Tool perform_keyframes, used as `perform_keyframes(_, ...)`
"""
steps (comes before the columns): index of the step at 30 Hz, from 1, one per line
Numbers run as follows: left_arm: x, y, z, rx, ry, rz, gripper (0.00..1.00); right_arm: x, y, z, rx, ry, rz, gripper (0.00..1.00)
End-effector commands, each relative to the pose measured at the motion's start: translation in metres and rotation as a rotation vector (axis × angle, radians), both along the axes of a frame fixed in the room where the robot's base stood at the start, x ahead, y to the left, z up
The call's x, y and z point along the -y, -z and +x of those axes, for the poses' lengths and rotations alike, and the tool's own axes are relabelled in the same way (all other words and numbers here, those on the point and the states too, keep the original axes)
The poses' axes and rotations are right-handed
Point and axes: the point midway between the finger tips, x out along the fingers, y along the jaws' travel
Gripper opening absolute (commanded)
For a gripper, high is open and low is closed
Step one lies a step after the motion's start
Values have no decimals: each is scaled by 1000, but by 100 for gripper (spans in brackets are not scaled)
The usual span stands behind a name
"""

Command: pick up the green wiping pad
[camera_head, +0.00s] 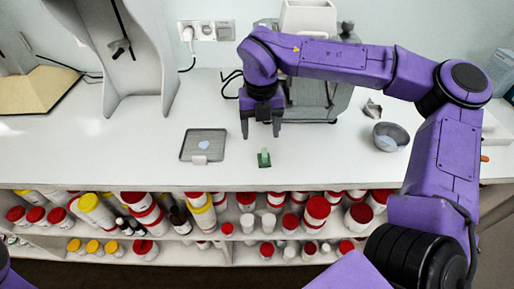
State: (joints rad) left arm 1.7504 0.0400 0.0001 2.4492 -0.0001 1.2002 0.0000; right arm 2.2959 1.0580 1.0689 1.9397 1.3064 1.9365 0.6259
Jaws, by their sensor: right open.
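The green wiping pad (264,158) is small and lies on the white counter (110,150) near its front edge. My right gripper (261,133) points down above and just behind the pad, with its two dark fingers apart and nothing between them. A gap shows between the fingertips and the pad in the picture. My left gripper is out of view; only a bit of purple shows at the lower left edge.
A grey bowl (391,136) stands to the right. A machine (320,95) stands behind my right arm. Shelves (215,246) below the counter hold many red- and yellow-lidded containers.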

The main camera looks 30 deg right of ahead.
Motion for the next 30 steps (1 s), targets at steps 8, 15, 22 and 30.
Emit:
perform_keyframes(8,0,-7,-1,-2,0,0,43,9,43,-5,-4,18,-1,68)
perform_keyframes(15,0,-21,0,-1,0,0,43,13,84,-3,-6,16,-1,68)
perform_keyframes(22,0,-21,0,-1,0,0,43,12,96,-2,0,14,-1,68)
perform_keyframes(30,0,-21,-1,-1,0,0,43,11,96,-2,0,13,-1,10)
